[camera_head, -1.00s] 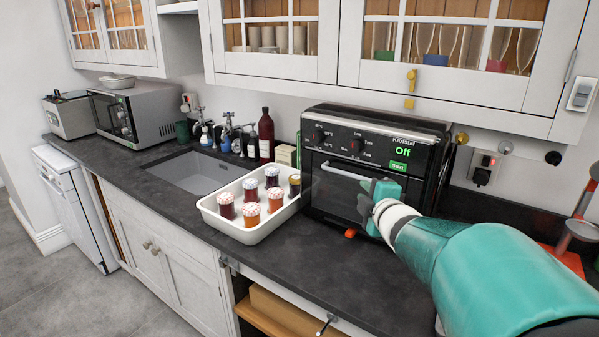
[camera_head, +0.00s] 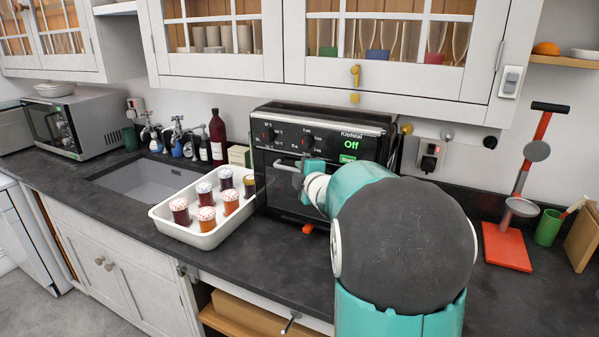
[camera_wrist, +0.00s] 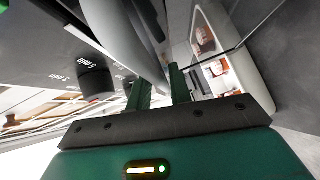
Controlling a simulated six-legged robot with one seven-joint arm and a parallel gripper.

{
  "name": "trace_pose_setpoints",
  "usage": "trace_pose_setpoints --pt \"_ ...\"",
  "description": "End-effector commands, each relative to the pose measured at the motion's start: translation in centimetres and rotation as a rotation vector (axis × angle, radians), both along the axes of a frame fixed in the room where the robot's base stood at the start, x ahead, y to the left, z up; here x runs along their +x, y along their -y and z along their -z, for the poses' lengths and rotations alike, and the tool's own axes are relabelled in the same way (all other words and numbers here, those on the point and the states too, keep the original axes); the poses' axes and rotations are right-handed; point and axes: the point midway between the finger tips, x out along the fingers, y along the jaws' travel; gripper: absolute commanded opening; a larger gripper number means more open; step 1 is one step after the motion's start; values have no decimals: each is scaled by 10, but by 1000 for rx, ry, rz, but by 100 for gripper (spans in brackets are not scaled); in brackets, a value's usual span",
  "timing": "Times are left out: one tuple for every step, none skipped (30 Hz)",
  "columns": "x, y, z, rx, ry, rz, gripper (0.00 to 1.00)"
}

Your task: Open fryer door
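The fryer (camera_head: 330,128) is a black box-shaped appliance with knobs and a green "Off" display, standing on the dark counter. Its front door (camera_head: 280,190) has a pale metal handle (camera_head: 287,167) near the top. The door looks shut or nearly so; my arm hides its right part. My gripper (camera_head: 307,170) is at the handle. In the wrist view the two green fingers (camera_wrist: 160,88) stand close together, with the grey handle (camera_wrist: 128,35) running between them. A control knob (camera_wrist: 95,82) shows at the left there.
A white tray (camera_head: 158,212) with several jars stands just left of the fryer, close to the door. The sink (camera_head: 140,180) lies farther left. Glazed cabinets (camera_head: 390,80) hang above. A red board (camera_head: 505,248) and green cup (camera_head: 548,227) are at right.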

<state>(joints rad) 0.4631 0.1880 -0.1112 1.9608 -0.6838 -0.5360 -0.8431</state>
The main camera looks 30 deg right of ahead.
Motion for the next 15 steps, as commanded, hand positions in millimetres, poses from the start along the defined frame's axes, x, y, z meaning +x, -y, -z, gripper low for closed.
trace_pose_setpoints --pt "3 0 1 0 0 -1 21" --pt "4 1 1 0 0 -1 21" --pt "5 1 1 0 0 -1 21" --pt "5 1 1 0 0 -1 21" --pt "6 1 1 0 0 0 21" --pt "5 1 1 0 0 0 21" --pt "5 1 1 0 0 0 21" --pt "5 1 0 0 0 0 21" --pt "5 1 1 0 0 0 21" --pt "5 1 1 0 0 0 21" --pt "5 1 1 0 0 0 15" --pt "5 1 1 0 0 0 7" --pt "5 1 1 0 0 0 1" --pt "5 1 1 0 0 0 0" --pt "5 1 1 0 0 0 0"
